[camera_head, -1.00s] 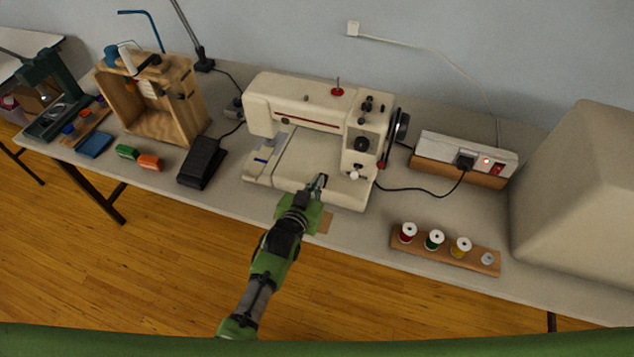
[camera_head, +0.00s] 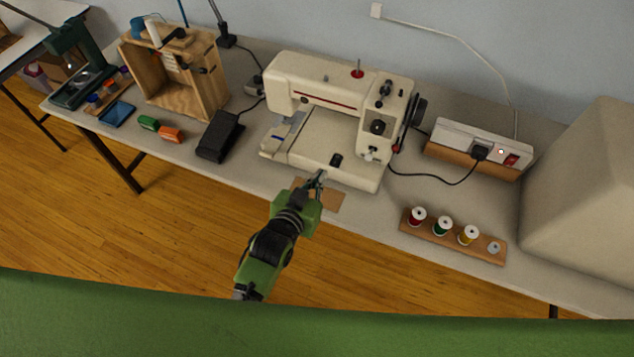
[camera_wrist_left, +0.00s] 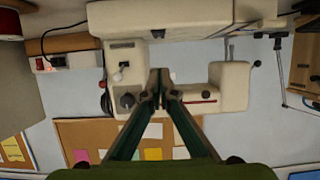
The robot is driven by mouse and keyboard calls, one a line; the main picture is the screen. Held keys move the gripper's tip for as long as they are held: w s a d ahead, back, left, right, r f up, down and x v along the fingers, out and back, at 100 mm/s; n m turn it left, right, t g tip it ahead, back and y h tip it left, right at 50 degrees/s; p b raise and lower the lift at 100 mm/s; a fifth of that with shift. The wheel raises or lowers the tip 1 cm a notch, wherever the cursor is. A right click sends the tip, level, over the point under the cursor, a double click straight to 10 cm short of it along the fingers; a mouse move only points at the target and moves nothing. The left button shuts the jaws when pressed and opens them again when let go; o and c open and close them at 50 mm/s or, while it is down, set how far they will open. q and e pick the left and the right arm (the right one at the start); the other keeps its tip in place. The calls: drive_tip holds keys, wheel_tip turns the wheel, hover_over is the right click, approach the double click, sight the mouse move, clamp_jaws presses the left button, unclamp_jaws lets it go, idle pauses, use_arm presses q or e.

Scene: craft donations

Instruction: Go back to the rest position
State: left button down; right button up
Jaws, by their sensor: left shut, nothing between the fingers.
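My left gripper (camera_head: 316,181) is shut and empty. In the head view it is just in front of the cream sewing machine (camera_head: 330,90), near the front edge of its bed. In the left wrist view the closed fingertips (camera_wrist_left: 159,80) show at the middle, with the sewing machine (camera_wrist_left: 200,18) upside down behind them. My right gripper is in neither view.
The table (camera_head: 365,208) also bears a black pedal (camera_head: 218,137), a wooden box frame (camera_head: 180,90), a thread spool rack (camera_head: 455,244), a power strip (camera_head: 470,141) and a large beige block (camera_head: 585,190). A brown patch (camera_head: 328,198) lies at the table's front edge.

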use_arm(q)
drive_tip(key=shift+s+a+r, duration=0.15)
drive_tip(key=shift+s+a, duration=0.05)
drive_tip(key=shift+s, duration=0.5)
